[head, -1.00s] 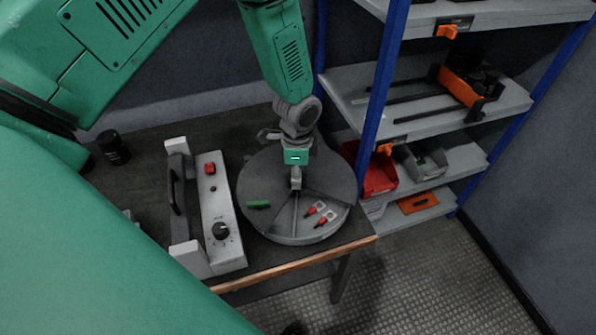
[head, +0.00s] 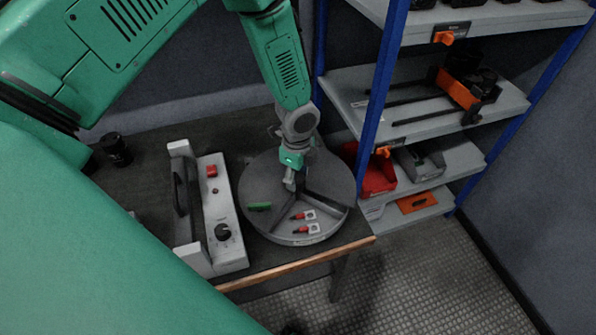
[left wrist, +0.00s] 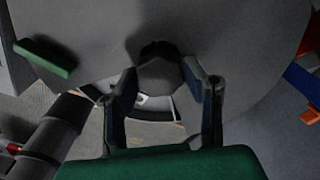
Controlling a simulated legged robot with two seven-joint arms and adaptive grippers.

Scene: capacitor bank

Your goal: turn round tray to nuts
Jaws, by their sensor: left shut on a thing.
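The round grey tray (head: 262,180) stands on the dark bench, with dividers splitting its top. Two small red parts with pale square ends (head: 304,222) lie in its front section. A green piece (head: 259,206) lies at its left side; it also shows in the left wrist view (left wrist: 45,57). My left gripper (head: 291,184) points down at the tray's middle. In the left wrist view its fingers (left wrist: 165,88) are closed around the grey centre knob (left wrist: 160,74). I cannot make out nuts; the arm hides the tray's back part. My right gripper is not in view.
A grey box with a handle, red button and black dial (head: 222,210) stands close left of the tray. A black cylinder (head: 116,149) is at the bench's back left. A blue-posted shelf (head: 430,90) with a red bin (head: 376,178) stands close on the right.

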